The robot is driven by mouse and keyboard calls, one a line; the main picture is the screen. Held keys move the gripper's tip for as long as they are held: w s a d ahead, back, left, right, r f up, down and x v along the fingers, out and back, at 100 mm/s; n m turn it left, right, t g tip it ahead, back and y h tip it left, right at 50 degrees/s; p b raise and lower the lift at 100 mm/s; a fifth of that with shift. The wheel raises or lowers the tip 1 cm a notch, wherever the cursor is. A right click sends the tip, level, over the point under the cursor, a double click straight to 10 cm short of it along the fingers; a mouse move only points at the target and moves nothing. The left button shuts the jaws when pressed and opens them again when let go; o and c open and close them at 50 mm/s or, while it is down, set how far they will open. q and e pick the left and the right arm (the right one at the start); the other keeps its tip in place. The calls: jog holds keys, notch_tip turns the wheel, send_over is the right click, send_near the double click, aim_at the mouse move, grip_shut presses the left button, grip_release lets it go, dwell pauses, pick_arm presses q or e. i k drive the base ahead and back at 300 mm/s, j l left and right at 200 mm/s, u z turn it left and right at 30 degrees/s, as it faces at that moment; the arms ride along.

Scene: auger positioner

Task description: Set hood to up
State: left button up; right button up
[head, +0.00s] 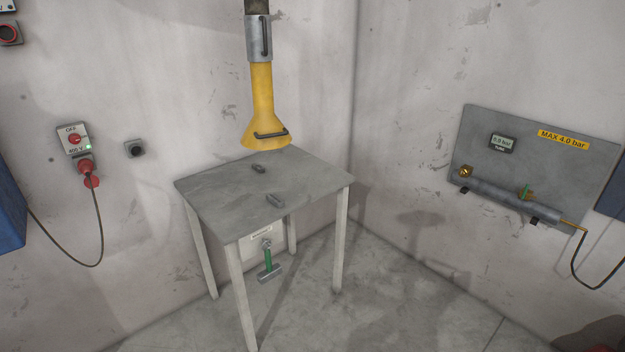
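The yellow hood (262,110) hangs above the grey table on a grey metal sleeve (259,38) with a dark vertical handle. A dark bar handle (271,134) crosses the hood's flared lower end. The hood's lower rim appears close above the table's back edge; I cannot tell the exact gap. Neither of my grippers is in view, and nothing touches the hood.
The table (230,199) carries two small dark blocks. A power switch (74,139) with a cable is on the left wall. A pressure panel (540,140) is on the right wall. Floor in front is clear.

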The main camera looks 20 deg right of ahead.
aim_at(264, 132)
jog(key=i+j+z, duration=0.1)
jog(key=z, duration=0.35)
jog(key=i+j+z, duration=0.2)
jog(key=z, duration=0.2)
jog(key=i+j+z, duration=0.2)
jog(key=z, duration=0.25)
jog(key=i+j+z, duration=0.15)
jog(key=j, duration=0.2)
jog(key=i+j+z, duration=0.2)
jog(key=j+z, duration=0.15)
jog(key=j, duration=0.3)
jog(key=i+j, duration=0.15)
jog(key=j, duration=0.3)
jog(key=i+j, duration=0.1)
jog(key=j, duration=0.35)
jog(key=i+j+z, duration=0.1)
jog(key=j, duration=0.35)
jog(key=i+j, duration=0.15)
jog(key=j, duration=0.3)
jog(key=i+j, duration=0.1)
jog(key=j, duration=0.35)
jog(key=i+z, duration=0.05)
